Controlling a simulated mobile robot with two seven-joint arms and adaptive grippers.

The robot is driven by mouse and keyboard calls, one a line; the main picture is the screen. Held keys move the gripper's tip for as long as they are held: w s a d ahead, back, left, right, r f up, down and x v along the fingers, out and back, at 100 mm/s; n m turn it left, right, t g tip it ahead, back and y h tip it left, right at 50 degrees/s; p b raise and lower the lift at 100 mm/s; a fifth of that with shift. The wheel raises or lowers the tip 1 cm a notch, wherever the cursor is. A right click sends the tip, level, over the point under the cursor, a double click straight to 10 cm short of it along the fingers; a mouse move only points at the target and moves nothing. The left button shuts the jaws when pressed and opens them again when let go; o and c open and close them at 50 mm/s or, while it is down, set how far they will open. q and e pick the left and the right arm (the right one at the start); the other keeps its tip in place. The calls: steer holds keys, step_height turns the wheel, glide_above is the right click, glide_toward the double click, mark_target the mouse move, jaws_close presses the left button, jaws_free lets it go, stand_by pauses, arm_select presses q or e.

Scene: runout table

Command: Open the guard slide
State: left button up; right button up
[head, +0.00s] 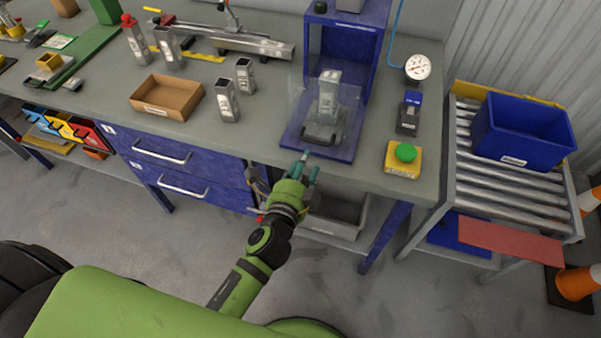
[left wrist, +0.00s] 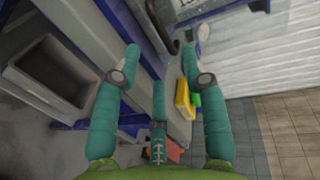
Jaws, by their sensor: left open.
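The guard slide (head: 348,96) is a clear panel at the front of a blue press frame (head: 370,55) on the grey bench. Its black handle (head: 321,139) is low at the front, above the blue base plate. A metal block (head: 327,92) stands behind the clear panel. My left gripper (head: 304,162) is at the bench's front edge, just below and left of the handle, apart from it and empty. In the left wrist view its teal fingers (left wrist: 168,45) are spread, with a dark curved bar, apparently the handle, beyond them. My right gripper is out of view.
A yellow box with a green button (head: 402,160) stands right of the press. A cardboard tray (head: 166,97) and metal blocks (head: 229,105) stand left. A grey bin (head: 336,214) is below the bench. A blue crate (head: 523,130) sits on the roller table at right.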

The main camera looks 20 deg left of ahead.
arm_select(q)
steer(key=shift+s+r, duration=0.15)
steer(key=shift+s, duration=0.55)
steer(key=shift+s+r, duration=0.15)
steer(key=shift+s, duration=0.5)
steer(key=s+a+f+n+g+b, duration=0.1)
steer(key=s+f+n+g, duration=0.2)
steer(key=f, duration=0.7)
steer(key=s+a+f+n+g, duration=0.15)
steer(key=s+f, duration=0.35)
steer(key=f, duration=0.6)
steer(key=s+f+n+g+b, duration=0.1)
steer(key=s+f+n+g, duration=0.3)
steer(key=f, duration=0.6)
steer(key=s+a+f+n+g, duration=0.3)
steer(key=s+f, duration=0.4)
steer(key=s, duration=0.5)
steer(key=s+a+f+n+g, duration=0.3)
steer(key=s+f, duration=0.5)
steer(key=s, duration=0.5)
steer(key=shift+a+f+n+y+b, duration=0.2)
steer(key=shift+a+n+y+b, duration=0.15)
steer(key=shift+a+n, duration=0.65)
